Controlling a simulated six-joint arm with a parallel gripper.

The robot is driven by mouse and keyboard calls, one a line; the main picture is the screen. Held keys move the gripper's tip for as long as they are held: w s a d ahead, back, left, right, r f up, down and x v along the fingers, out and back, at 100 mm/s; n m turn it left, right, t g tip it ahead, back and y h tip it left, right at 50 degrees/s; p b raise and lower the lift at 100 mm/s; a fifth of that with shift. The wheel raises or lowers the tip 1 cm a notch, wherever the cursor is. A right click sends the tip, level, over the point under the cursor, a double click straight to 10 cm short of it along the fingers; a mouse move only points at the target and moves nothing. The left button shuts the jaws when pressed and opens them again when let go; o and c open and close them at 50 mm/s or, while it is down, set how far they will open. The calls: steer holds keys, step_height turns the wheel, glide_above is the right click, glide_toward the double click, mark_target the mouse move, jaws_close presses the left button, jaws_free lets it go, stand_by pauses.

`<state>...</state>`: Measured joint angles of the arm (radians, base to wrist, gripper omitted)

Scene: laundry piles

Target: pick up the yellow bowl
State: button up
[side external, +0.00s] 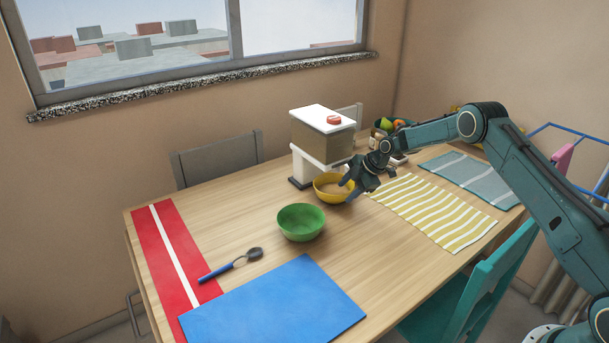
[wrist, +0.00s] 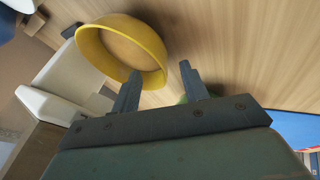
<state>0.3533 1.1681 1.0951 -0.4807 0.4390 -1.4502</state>
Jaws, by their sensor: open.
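The yellow bowl (side external: 328,191) stands upright on the wooden table, at the foot of a dispenser. In the wrist view the yellow bowl (wrist: 150,50) shows its rim and a tan inside, beyond my fingertips. My gripper (side external: 348,184) is just right of the bowl, close to its rim. In the wrist view my gripper (wrist: 160,76) has its two fingers apart with nothing held between them. I cannot tell whether a finger touches the bowl.
The dispenser (side external: 322,140) stands right behind the bowl. A green bowl (side external: 301,222) is in front to the left. A spoon (side external: 232,265), blue mat (side external: 272,306), red mat (side external: 172,250) and yellow striped cloth (side external: 440,210) lie on the table (side external: 240,215).

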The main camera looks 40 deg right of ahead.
mark_target(344, 193)
steer(key=shift+x, duration=2.15)
steer(key=shift+s+a, duration=0.1)
steer(key=shift+s, duration=0.05)
jaws_close()
